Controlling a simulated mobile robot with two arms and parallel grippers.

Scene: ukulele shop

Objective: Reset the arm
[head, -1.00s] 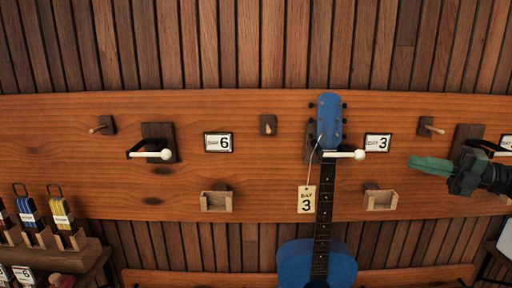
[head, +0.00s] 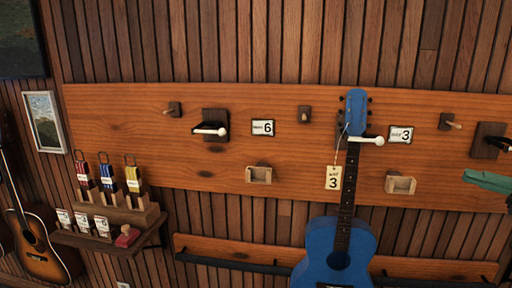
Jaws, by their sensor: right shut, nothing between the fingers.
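My right gripper (head: 488,181) shows at the right edge of the head view, with its green fingers shut and nothing between them. It is in front of the wooden wall board, to the right of the small wooden holder (head: 400,184) and apart from the guitar. The rest of my right arm is cut off by the picture edge. My left gripper is not in view. A blue ukulele or guitar (head: 335,250) hangs upright on a wall hanger with a white-tipped peg (head: 372,141). A tag (head: 333,178) reading 3 hangs from its head.
The wooden board (head: 210,150) carries number cards 6 (head: 263,128) and 3 (head: 401,135), pegs and an empty hanger (head: 212,130). A shelf (head: 100,240) at lower left holds coloured strap-like items (head: 107,172) and a red block (head: 127,237). A brown guitar (head: 38,245) stands far left.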

